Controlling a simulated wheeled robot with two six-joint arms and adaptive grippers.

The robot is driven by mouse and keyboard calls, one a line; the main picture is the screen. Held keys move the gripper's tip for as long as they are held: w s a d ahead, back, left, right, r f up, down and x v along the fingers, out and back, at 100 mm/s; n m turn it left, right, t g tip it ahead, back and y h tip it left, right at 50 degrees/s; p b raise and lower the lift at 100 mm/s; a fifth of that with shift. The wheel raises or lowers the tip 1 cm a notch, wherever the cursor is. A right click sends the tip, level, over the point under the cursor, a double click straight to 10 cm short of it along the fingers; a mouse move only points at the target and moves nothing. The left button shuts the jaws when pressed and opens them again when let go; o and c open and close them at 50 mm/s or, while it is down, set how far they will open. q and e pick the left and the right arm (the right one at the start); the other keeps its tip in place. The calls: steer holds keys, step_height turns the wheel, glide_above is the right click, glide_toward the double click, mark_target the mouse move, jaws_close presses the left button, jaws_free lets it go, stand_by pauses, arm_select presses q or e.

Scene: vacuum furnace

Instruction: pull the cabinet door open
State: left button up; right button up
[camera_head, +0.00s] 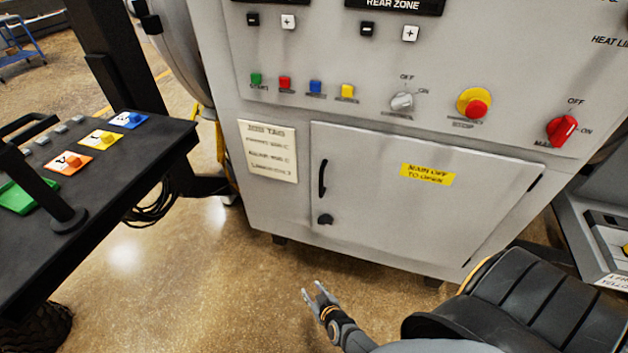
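The grey cabinet door (400,210) is in the lower front of the furnace cabinet and looks shut. Its black handle (322,179) is upright near the door's left edge, with a dark round latch knob (325,219) below it. A yellow label (427,174) on the door reads "MAIN OFF TO OPEN". My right gripper (320,291) is low in front of the door, below the knob and apart from it. Its two fingers are spread with nothing between them. My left gripper is out of view.
Above the door are a red main switch (562,130), a red and yellow stop button (475,107) and a grey rotary switch (402,101). A black table (100,190) with coloured tags stands at left. The floor (200,290) before the cabinet is clear.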

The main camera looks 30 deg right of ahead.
steer(key=w+d+r+m+t+h, duration=0.1)
steer(key=w+r+t+h, duration=0.15)
steer(key=w+r, duration=0.65)
steer(key=m+h, duration=0.7)
steer(key=h, duration=0.1)
glide_toward(321, 181)
steer(key=shift+n+t+y, duration=0.25)
steer(key=shift+n+t, duration=0.05)
steer(key=shift+t, duration=0.15)
steer(key=b+x, duration=0.1)
steer(key=x, duration=0.9)
steer(key=shift+w+d+f, duration=0.15)
steer(key=shift+d, duration=0.3)
jaws_close()
